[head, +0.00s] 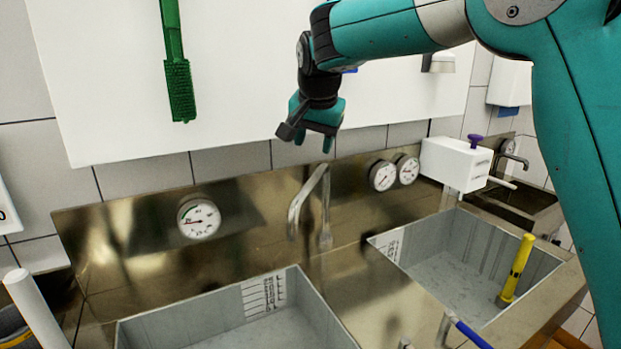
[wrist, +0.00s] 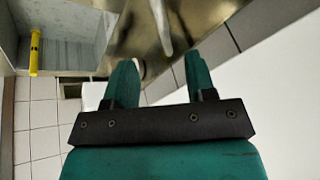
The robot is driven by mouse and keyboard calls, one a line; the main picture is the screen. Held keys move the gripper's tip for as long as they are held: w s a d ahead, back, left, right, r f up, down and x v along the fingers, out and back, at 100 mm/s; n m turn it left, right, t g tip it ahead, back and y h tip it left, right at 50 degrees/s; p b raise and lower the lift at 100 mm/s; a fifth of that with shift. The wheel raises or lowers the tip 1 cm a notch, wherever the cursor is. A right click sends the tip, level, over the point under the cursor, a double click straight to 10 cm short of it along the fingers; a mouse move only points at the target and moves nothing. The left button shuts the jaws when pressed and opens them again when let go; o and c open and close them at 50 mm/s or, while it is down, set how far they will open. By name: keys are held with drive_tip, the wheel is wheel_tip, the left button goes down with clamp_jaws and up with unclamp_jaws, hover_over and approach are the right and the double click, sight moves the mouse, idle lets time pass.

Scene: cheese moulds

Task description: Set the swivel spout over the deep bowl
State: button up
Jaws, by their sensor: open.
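The swivel spout (head: 308,197) is a bent silver tube standing by the steel back panel, between two grey basins. Its free end hangs down toward the back of the left basin (head: 350,333). The right basin (head: 448,215) holds a yellow-handled tool. Both basins carry level marks; I cannot tell which is the deep bowl. My gripper (head: 313,141) is open and empty, above the spout's bend in the head view. In the wrist view, the spout (wrist: 161,25) shows beyond and between the spread fingers of my gripper (wrist: 160,72).
A round gauge (head: 199,217) sits left of the spout and two more gauges (head: 383,175) right of it. A white box (head: 455,164) with a purple knob stands further right. A green brush (head: 179,88) hangs on the white board. The yellow tool (head: 516,268) stands upright.

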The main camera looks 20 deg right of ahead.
sight(310, 182)
drive_tip(key=p+x, duration=0.2)
drive_tip(key=x, duration=1)
drive_tip(key=shift+w+f+p, duration=0.1)
drive_tip(key=shift+f+p, duration=0.3)
clamp_jaws()
